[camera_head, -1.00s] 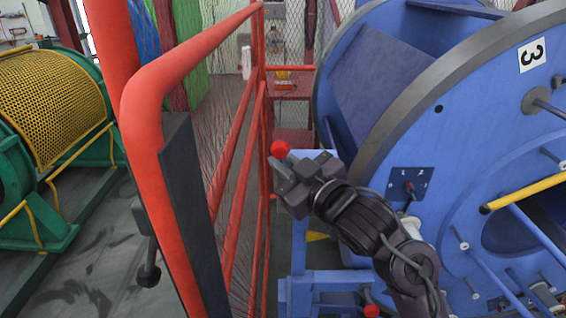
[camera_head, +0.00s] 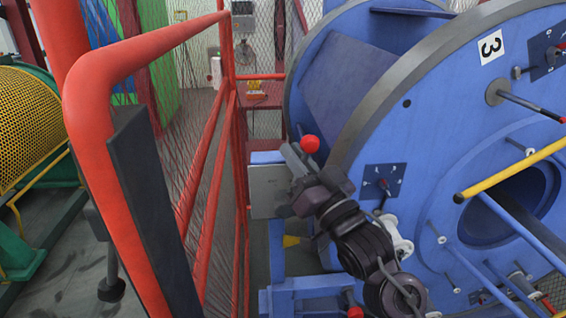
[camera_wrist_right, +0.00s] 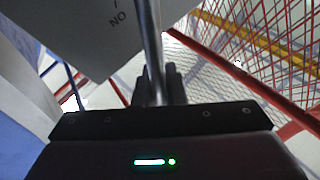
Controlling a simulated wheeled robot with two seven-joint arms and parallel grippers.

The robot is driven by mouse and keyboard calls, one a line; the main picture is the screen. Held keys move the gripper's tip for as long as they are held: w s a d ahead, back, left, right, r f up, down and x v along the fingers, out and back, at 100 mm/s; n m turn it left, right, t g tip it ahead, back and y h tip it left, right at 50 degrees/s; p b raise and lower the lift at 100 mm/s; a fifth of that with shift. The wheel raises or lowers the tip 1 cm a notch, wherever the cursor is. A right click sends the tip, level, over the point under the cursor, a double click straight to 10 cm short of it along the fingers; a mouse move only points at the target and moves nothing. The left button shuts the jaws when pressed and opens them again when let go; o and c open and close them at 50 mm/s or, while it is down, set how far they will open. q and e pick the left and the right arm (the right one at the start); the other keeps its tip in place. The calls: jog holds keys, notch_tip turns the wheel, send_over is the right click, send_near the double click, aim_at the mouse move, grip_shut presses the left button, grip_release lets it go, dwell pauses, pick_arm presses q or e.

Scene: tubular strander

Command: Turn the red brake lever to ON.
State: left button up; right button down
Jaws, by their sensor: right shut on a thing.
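The red brake lever shows its round red knob (camera_head: 310,144) in the head view, beside the large blue drum's rim. My right gripper (camera_head: 296,162) is just below the knob and is shut on the lever. In the right wrist view, the lever's metal rod (camera_wrist_right: 152,50) runs down between the dark fingers (camera_wrist_right: 157,85). The grey brake box (camera_head: 264,192) is just left of the gripper, partly hidden by it. Its face in the wrist view (camera_wrist_right: 85,35) carries an "ON" mark and a line, left of the rod. My left gripper is not in view.
A red guard rail (camera_head: 95,110) with wire mesh stands to the left. The blue drum (camera_head: 440,150) with several rods and a yellow bar (camera_head: 510,172) fills the right. A second red knob (camera_head: 355,312) is at the bottom edge. The gap between rail and drum is narrow.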

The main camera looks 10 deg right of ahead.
jog(key=shift+d+f+m+t+h+b, duration=0.2)
jog(key=shift+d+m+t+h, duration=0.15)
jog(key=shift+m, duration=0.25)
jog(key=shift+d+f+m+t+h+b, duration=0.15)
jog(key=shift+d+m+t+h, duration=0.1)
jog(key=shift+d+m, duration=0.25)
jog(key=shift+a, duration=0.1)
jog(key=c, duration=1.5)
grip_release()
jog(key=shift+r, duration=0.1)
jog(key=b+v, duration=0.2)
jog(key=v, duration=0.6)
jog(key=shift+b, duration=0.4)
jog(key=shift+w, duration=0.1)
